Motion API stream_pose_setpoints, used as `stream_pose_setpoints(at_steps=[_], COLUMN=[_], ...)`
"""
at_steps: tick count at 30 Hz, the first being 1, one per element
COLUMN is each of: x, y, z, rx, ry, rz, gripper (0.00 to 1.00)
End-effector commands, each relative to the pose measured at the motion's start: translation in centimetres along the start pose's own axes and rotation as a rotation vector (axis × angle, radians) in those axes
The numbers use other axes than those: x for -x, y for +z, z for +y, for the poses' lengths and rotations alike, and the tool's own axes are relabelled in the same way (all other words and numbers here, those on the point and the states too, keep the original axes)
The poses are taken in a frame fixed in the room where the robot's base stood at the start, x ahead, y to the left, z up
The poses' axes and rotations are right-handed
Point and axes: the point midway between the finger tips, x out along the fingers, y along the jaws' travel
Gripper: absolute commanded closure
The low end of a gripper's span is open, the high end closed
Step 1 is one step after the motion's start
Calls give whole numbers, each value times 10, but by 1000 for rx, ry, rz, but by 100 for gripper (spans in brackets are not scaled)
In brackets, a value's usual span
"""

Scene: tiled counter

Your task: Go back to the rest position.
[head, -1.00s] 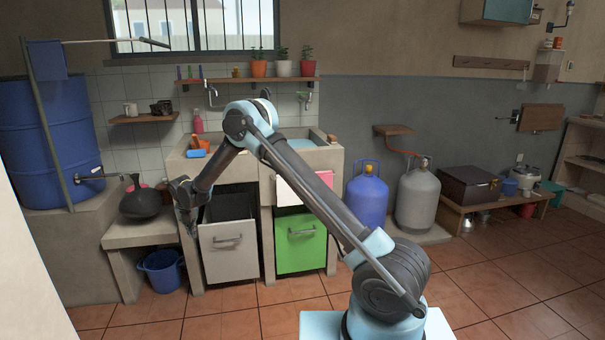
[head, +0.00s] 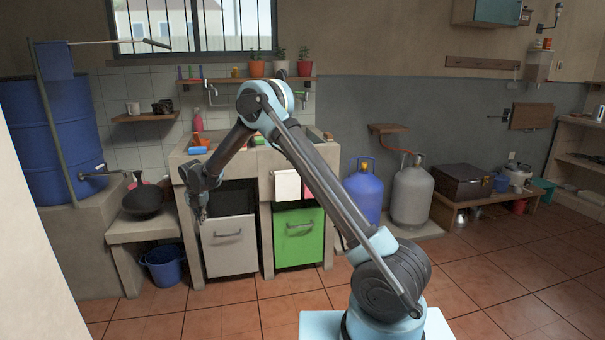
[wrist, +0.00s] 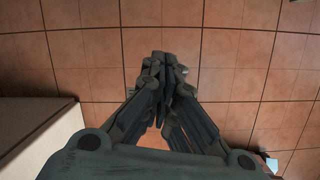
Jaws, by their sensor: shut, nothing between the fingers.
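My gripper (head: 201,212) hangs at the end of my bent arm, pointing down in front of the counter's left side in the head view. In the wrist view my gripper (wrist: 160,65) is shut, its fingers together with nothing between them, above the tiled floor (wrist: 235,45). My arm is bent, with its elbow raised high in front of the counter.
A tiled counter (head: 264,165) with a grey bin (head: 229,245) and a green bin (head: 299,240) stands behind my arm. A blue gas cylinder (head: 363,192) and a grey one (head: 411,195) stand to the right. A blue bucket (head: 164,268) is at left. The floor at right is clear.

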Motion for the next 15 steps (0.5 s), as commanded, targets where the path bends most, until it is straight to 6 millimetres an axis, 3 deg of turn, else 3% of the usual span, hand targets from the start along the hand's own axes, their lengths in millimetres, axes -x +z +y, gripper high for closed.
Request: stream_pose_setpoints(at_steps=[9,15], x=[74,121], y=[30,39], z=[-86,-148], rx=[-310,-533], ry=[-10,-18], rz=[4,5], gripper=[100,100])
